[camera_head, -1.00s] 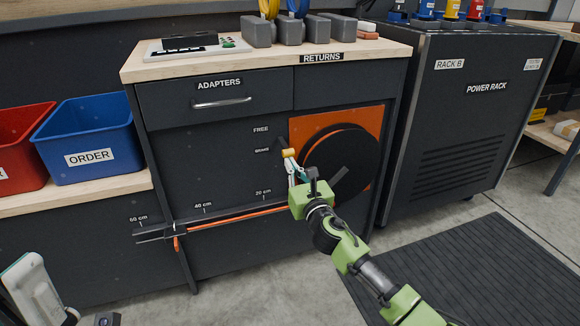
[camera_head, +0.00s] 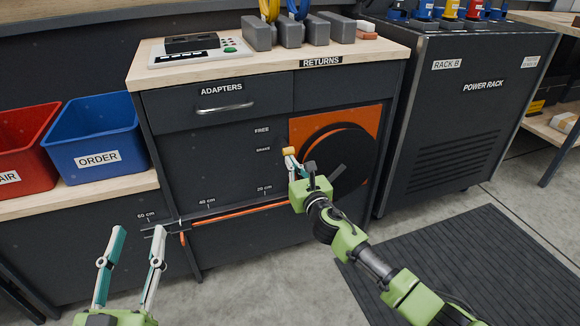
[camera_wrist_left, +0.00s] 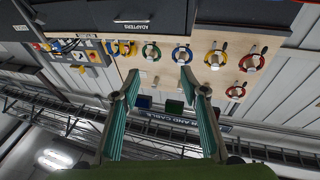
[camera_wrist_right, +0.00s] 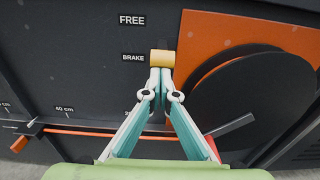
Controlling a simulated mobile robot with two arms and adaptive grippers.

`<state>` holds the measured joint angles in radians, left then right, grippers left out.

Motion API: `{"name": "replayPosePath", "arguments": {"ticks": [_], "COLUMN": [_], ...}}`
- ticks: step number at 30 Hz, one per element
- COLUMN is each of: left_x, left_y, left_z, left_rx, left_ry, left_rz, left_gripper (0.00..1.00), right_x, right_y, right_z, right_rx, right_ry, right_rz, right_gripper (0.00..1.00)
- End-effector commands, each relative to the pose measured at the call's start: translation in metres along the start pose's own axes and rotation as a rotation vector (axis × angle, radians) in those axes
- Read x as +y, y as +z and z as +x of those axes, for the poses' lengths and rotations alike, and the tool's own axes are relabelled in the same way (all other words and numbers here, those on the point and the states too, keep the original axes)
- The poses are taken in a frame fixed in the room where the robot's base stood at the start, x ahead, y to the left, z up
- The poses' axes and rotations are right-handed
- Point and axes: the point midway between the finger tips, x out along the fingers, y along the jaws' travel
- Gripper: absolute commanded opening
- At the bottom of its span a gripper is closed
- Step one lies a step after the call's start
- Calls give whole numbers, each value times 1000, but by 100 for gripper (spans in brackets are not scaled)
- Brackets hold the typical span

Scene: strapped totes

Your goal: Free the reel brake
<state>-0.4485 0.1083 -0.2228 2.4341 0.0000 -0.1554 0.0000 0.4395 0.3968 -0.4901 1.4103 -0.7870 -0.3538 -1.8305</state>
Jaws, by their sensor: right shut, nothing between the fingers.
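The brake lever's yellow knob (camera_head: 289,151) stands out from the dark cabinet front, left of the black reel (camera_head: 345,160) on its orange plate. In the right wrist view the knob (camera_wrist_right: 162,58) is level with the BRAKE label (camera_wrist_right: 133,58) and below the FREE label (camera_wrist_right: 132,20). My right gripper (camera_wrist_right: 160,72) is shut and empty, its fingertips at the knob's lower side; I cannot tell if they touch. The lever behind the knob is hidden. My left gripper (camera_head: 138,230) is open and empty at lower left, away from the reel; its fingers (camera_wrist_left: 160,75) show spread in the left wrist view.
Blue (camera_head: 95,130) and red (camera_head: 22,145) bins stand at left. The power rack (camera_head: 470,110) stands right of the cabinet. A dark mat (camera_head: 470,265) lies on the floor.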

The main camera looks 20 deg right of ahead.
Motion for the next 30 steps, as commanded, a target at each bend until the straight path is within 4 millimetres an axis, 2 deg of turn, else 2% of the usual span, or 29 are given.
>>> {"name": "replayPosePath", "arguments": {"ticks": [4, 8, 11, 15, 22, 27, 30], "left_x": [-6, -12, -16, -22, -28, -32, -32], "left_y": [44, 84, 111, 144, 177, 185, 182], "left_z": [-9, -28, -48, -85, -159, -220, -238], "left_rx": [-232, -436, -589, -802, -1141, -1382, -1458], "left_ry": [-13, -25, -35, -48, -71, -89, -94], "left_rz": [6, 9, 10, 9, 4, -4, -7], "left_gripper": [40, 40, 40, 40, 40, 40, 40], "right_x": [0, -1, 0, 0, 0, 0, 0], "right_y": [6, 7, 8, 10, 13, 14, 16], "right_z": [0, 0, -1, -1, -1, -2, -2], "right_rx": [14, 28, 38, 51, 74, 91, 101], "right_ry": [0, -1, 0, 0, 0, 0, 0], "right_rz": [0, 1, 1, 1, 0, 0, 1], "right_gripper": [0, 0, 0, 0, 0, 0, 0]}}
